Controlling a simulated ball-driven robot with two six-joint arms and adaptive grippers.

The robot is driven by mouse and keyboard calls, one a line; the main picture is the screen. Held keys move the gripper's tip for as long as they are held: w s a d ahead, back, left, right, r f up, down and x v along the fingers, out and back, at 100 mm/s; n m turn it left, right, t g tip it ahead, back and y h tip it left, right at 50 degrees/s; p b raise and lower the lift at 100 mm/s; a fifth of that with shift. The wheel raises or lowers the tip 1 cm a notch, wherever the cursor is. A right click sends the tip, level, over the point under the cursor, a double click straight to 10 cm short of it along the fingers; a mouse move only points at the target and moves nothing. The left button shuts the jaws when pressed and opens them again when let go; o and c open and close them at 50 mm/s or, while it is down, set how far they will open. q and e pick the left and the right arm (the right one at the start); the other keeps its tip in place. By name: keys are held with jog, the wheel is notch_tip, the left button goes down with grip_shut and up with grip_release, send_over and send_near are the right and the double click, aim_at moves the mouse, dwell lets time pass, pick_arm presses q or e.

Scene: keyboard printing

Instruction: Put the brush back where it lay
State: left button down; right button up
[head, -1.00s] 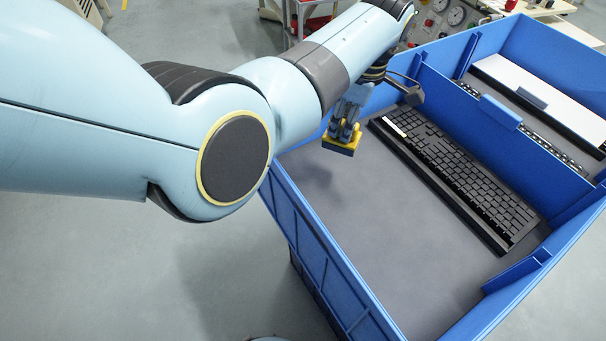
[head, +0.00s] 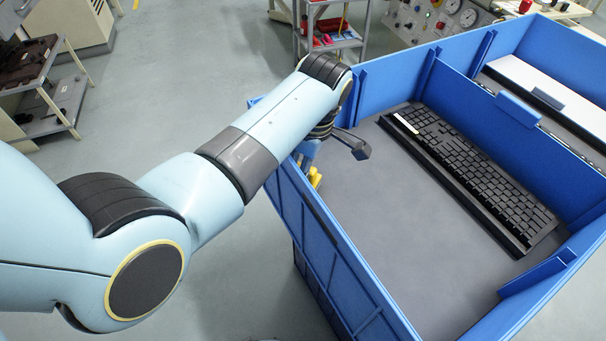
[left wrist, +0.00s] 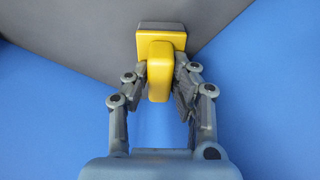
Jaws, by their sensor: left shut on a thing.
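The brush (left wrist: 160,44), a yellow handle with a yellow and grey block, is held between the fingers of my left gripper (left wrist: 162,76). In the head view only a bit of the yellow brush (head: 316,178) shows, low inside the near left wall of the blue bin (head: 325,240). That wall and my arm hide most of my left gripper there. In the left wrist view the brush's block lies over the grey bin floor, close to a blue wall. I cannot tell whether it touches the floor. My right gripper is not in view.
A black keyboard (head: 470,170) lies along the far divider of the same compartment. A white panel (head: 545,92) lies in the compartment behind. The grey floor (head: 400,250) between the left wall and the keyboard is clear. A shelf cart (head: 335,35) stands behind the bin.

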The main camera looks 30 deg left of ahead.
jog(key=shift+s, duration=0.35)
pick_arm(q)
jog(key=c, duration=1.1)
grip_release()
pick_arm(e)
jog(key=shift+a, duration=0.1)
pick_arm(q)
jog(key=shift+r+p, duration=0.4)
jog(key=shift+p, duration=0.15)
jog(key=r+p, duration=0.3)
jog(key=p, duration=0.1)
jog(key=d+r+p, duration=0.1)
jog(key=r+p, duration=0.7)
jog(key=shift+d+r, duration=0.1)
jog(key=shift+d, duration=0.3)
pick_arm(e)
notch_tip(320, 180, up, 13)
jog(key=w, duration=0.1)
